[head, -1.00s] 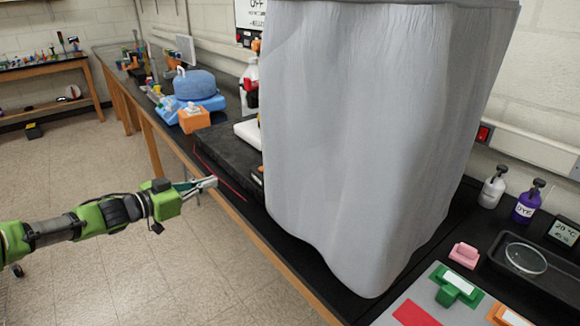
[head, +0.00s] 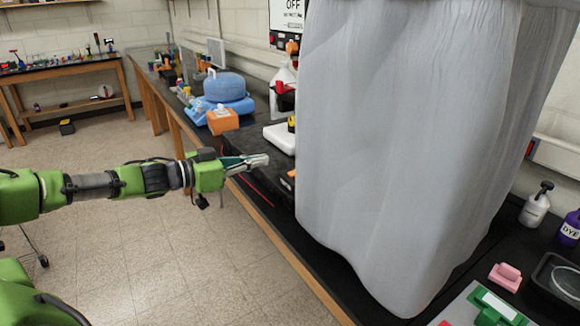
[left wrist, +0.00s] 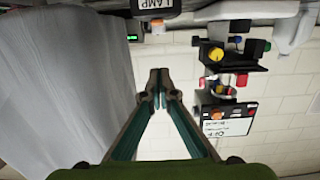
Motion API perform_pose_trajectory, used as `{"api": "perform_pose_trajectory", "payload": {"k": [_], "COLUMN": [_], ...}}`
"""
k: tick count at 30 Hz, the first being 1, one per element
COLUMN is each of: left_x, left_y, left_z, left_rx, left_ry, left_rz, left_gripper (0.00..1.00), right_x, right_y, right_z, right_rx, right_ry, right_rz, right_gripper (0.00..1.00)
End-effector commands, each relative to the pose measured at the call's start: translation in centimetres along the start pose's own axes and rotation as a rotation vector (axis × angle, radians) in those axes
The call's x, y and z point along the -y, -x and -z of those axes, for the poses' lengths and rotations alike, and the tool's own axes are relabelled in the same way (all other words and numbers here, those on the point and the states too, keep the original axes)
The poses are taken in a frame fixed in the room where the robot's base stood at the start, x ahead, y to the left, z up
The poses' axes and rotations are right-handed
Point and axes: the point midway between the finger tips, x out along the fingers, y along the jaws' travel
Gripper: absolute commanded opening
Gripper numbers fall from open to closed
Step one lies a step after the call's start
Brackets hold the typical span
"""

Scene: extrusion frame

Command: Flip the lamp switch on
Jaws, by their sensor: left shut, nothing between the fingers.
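A dark box with a white LAMP label (left wrist: 157,5) is cut off by the top edge of the left wrist view. My left gripper (head: 262,160) is shut and empty, in front of the dark bench near the grey drape. In the left wrist view its fingertips (left wrist: 160,78) meet below the label, apart from it in the picture. No lamp is recognisable. My right gripper is out of view.
A large grey drape (head: 390,150) hangs over the bench and hides what is behind it. An orange box (head: 222,121) and a blue round container (head: 224,87) stand farther along. Bottles (head: 536,205) stand at right.

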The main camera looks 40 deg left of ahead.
Motion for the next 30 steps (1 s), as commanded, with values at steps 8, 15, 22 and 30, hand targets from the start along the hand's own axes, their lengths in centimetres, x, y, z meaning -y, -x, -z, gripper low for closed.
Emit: {"api": "perform_pose_trajectory", "payload": {"k": [8,15,22,30], "left_x": [0.0,0.0,0.0,0.0], "left_y": [-3.6,-7.4,-9.6,-10.0], "left_z": [0.8,0.8,-2.0,-3.7], "left_rx": [-0.007,-0.007,0.002,-0.001], "left_ry": [0.003,0.002,0.004,0.000], "left_rz": [0.000,0.000,0.002,0.002], "left_gripper": [0.00,0.00,0.00,0.00], "right_x": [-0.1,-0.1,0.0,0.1], "right_y": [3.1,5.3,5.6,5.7], "right_z": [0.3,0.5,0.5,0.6], "right_rx": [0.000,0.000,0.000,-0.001], "right_ry": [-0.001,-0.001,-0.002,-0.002], "right_rz": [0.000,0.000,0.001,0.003], "right_gripper": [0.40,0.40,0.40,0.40]}}
